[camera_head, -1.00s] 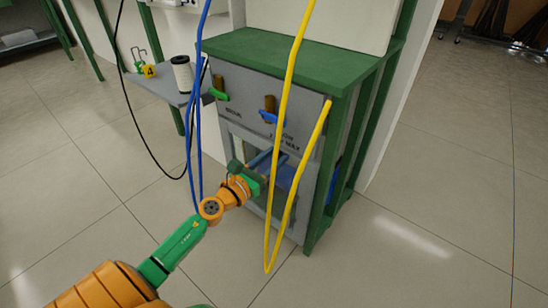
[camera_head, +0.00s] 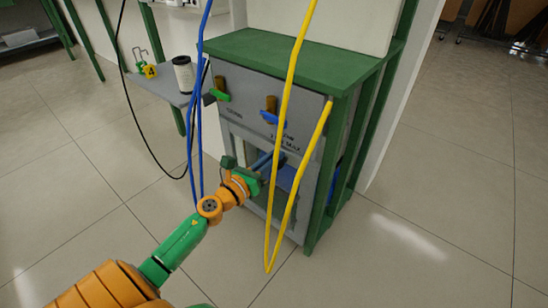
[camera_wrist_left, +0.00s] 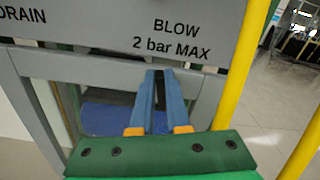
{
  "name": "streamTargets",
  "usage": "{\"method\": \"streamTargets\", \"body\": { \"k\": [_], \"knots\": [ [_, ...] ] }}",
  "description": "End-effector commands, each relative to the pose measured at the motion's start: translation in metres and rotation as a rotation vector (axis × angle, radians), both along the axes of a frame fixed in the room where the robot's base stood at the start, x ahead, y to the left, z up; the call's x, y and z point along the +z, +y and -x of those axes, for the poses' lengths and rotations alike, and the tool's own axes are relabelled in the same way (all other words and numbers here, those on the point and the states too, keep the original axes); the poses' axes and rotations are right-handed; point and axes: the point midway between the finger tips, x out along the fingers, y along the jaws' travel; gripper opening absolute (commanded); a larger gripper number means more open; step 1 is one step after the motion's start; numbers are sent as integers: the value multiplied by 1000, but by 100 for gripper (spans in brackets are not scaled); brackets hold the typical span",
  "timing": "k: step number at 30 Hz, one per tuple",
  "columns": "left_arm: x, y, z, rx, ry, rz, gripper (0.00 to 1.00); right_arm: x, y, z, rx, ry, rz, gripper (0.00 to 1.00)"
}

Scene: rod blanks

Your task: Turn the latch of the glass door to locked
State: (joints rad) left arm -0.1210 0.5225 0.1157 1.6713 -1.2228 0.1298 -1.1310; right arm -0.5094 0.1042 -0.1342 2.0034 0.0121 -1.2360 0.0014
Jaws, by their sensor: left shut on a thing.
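The glass door has a grey frame (camera_wrist_left: 75,65) below the cabinet's lettered panel, and shows in the head view (camera_head: 241,134) too. My left gripper (camera_head: 270,158) is at the upper part of this door. In the left wrist view its two blue fingers (camera_wrist_left: 161,78) point at the frame's top bar, just under the "BLOW 2 bar MAX" lettering. They are closed on a narrow dark piece (camera_wrist_left: 160,92), which looks like the latch. The fingers hide most of it, so its angle is hard to tell. My right gripper is not in view.
A yellow hose (camera_head: 291,70) hangs in front of the cabinet, close to the right of my left gripper. Blue hoses (camera_head: 198,110) hang to its left. Green (camera_head: 220,96) and blue (camera_head: 269,117) valve handles sit above. The floor in front is clear.

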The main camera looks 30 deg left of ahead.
Motion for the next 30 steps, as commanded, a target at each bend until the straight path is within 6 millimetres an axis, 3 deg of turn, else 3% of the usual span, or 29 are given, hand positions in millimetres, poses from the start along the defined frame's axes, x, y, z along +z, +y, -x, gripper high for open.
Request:
{"method": "streamTargets", "body": {
  "k": [11, 30],
  "knots": [
    [-2, 6, -1, 0, 29, 355, 0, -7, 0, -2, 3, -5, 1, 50],
    [-11, 14, -1, 0, 75, 953, 0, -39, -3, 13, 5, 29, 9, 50]
  ]
}}
